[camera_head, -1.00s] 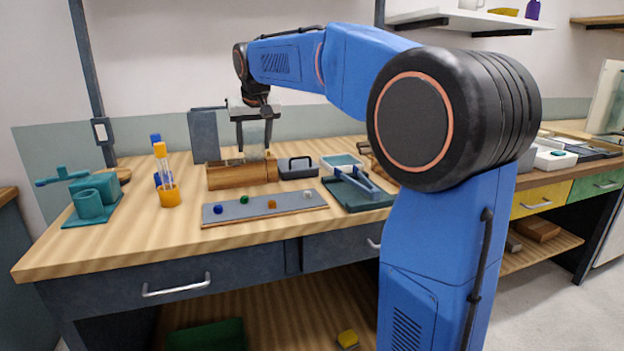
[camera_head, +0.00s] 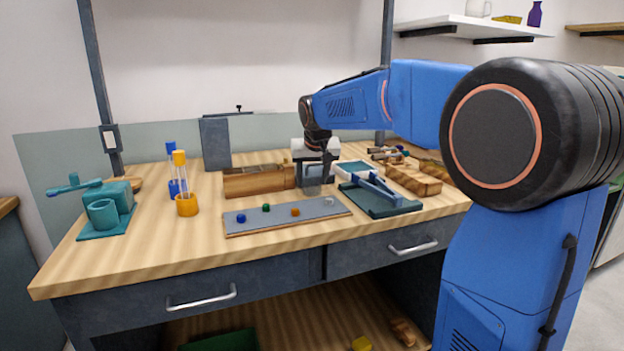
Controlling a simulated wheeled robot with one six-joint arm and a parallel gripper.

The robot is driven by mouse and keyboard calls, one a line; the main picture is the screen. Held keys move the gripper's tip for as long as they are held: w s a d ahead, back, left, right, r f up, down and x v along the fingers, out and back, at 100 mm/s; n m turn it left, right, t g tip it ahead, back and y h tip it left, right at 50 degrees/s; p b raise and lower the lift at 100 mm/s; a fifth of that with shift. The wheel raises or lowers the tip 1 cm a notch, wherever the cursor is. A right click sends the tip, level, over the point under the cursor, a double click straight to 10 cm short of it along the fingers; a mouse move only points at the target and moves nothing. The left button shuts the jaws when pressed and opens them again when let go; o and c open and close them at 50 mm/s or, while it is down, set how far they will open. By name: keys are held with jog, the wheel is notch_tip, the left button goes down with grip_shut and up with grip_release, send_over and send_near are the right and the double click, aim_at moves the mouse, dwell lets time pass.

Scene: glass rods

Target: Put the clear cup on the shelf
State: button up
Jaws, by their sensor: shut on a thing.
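My gripper (camera_head: 315,166) is over the back middle of the workbench, just right of the wooden block. It is shut on the clear cup (camera_head: 312,182), a see-through vessel that hangs below the jaws. The cup is hard to make out against the dark tray behind it, and I cannot tell whether it touches anything. A white wall shelf (camera_head: 455,27) is at the upper right, well above the bench. It bears a clear jug-like vessel (camera_head: 478,8), a yellow item (camera_head: 507,19) and a purple bottle (camera_head: 535,14).
The wooden block (camera_head: 258,182) is left of my gripper. A grey strip (camera_head: 325,212) with small coloured knobs lies in front. A dark green tray (camera_head: 385,205) is to the right. Orange and blue rod stands (camera_head: 187,206) and a teal fixture (camera_head: 104,214) are left. The bench front is clear.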

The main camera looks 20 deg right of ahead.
jog(key=shift+f, duration=0.15)
jog(key=o, duration=1.1)
jog(key=shift+a, duration=0.1)
jog(key=shift+s+v, duration=0.25)
jog(key=shift+v, duration=5.95)
jog(key=shift+n+g+y, duration=0.3)
jog(key=shift+n, duration=0.3)
jog(key=s+f, duration=0.3)
jog(key=s, duration=0.4)
jog(key=s+f, duration=0.4)
jog(key=s, duration=0.3)
jog(key=s+f, duration=0.3)
jog(key=s, duration=0.4)
jog(key=shift+a+f, duration=0.25)
jog(key=shift+f, duration=0.05)
jog(key=shift+n+y, duration=0.3)
jog(key=shift+n, duration=0.2)
jog(key=s+f, duration=0.4)
jog(key=s, duration=0.1)
jog(key=s+f, duration=1)
jog(key=s, duration=0.1)
jog(key=shift+a, duration=0.4)
jog(key=shift+c, duration=1.3)
jog(key=shift+f, duration=0.1)
